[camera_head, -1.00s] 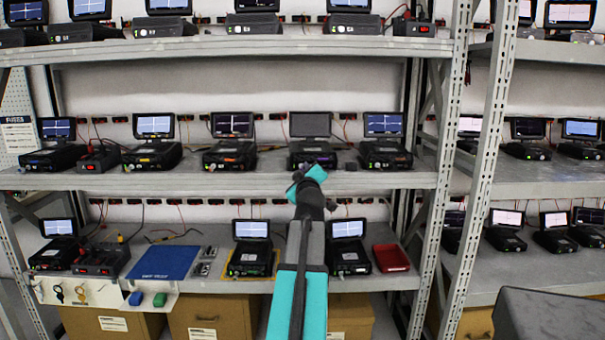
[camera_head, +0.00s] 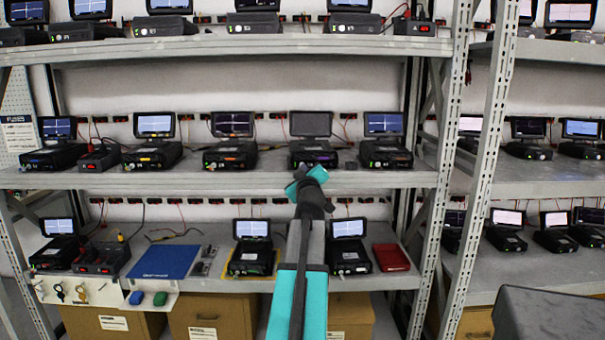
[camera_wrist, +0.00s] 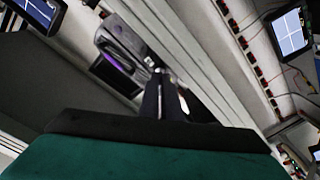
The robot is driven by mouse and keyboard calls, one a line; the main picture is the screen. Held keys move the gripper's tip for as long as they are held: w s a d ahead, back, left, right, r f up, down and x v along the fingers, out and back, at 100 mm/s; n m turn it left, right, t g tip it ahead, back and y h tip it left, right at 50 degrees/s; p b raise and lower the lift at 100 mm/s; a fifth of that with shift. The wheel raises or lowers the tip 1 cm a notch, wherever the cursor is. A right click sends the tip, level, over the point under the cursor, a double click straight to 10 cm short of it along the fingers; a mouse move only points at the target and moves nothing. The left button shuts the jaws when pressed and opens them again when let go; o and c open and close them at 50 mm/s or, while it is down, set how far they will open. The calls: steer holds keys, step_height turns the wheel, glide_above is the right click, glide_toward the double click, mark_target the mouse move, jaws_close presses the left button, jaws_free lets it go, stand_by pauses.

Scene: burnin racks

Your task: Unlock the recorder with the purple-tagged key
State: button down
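The recorder (camera_head: 313,152) with the dark screen stands on the middle shelf and has a purple strip on its front. In the wrist view its purple-lit front (camera_wrist: 116,64) is close ahead, left of the fingers. My gripper (camera_head: 306,172) is just in front of the recorder and below it in the head view. In the wrist view my gripper's two dark fingers (camera_wrist: 160,76) lie close together, with small pale bits at their tips. I cannot make out whether a key is between them. Keys (camera_head: 70,293) hang on a white panel at lower left. I cannot pick out a purple tag.
Other recorders with lit screens flank it, such as one to the left (camera_head: 231,150) and one to the right (camera_head: 385,150). A blue mat (camera_head: 165,262) and a red tray (camera_head: 391,257) lie on the lower shelf. The upper shelf's edge (camera_head: 230,46) runs above.

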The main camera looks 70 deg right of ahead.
steer(key=shift+r+m+p, duration=0.15)
steer(key=shift+m+p, duration=2.2)
steer(key=shift+m, duration=5.95)
steer(key=c, duration=2)
jaws_free()
steer(key=shift+d, duration=0.1)
steer(key=shift+a, duration=0.25)
